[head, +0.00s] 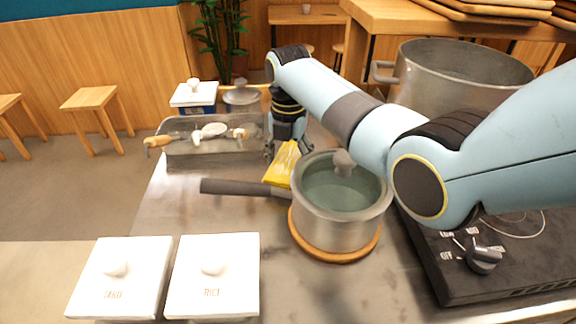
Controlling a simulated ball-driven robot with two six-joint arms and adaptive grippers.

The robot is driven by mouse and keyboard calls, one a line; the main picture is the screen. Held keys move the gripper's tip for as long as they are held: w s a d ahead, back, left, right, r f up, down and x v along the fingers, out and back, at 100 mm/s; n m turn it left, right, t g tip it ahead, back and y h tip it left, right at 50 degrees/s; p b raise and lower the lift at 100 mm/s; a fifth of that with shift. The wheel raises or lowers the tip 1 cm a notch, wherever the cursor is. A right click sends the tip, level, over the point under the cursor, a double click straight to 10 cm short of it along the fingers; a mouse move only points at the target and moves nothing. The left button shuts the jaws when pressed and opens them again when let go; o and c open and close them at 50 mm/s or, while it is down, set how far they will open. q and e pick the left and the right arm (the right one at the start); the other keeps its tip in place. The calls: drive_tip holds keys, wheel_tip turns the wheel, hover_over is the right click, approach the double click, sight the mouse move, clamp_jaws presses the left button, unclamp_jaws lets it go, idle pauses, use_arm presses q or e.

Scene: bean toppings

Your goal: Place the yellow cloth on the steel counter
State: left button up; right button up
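The yellow cloth (282,166) is at the middle of the steel counter (175,212), behind the saucepan's handle. Its lower end reaches down beside the saucepan, and I cannot tell if it lies on the counter or hangs just above it. My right gripper (286,150) points down at the cloth's upper end, with its finger parts at either side of the cloth. Whether the fingers grip the cloth is too small to tell. My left gripper is not in view.
A saucepan (338,220) with a glass lid stands on a round wooden trivet (325,252). A black stove (450,270) and a large pot (455,75) are at the right. Two white lidded boxes (120,278) (213,275) stand in front. A metal utensil tray (190,157) is at the back left.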

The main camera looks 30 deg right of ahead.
sight(288, 159)
drive_tip(key=shift+f, duration=0.85)
drive_tip(key=o, duration=1.3)
wheel_tip(288, 159, up, 12)
drive_tip(key=shift+r, duration=0.1)
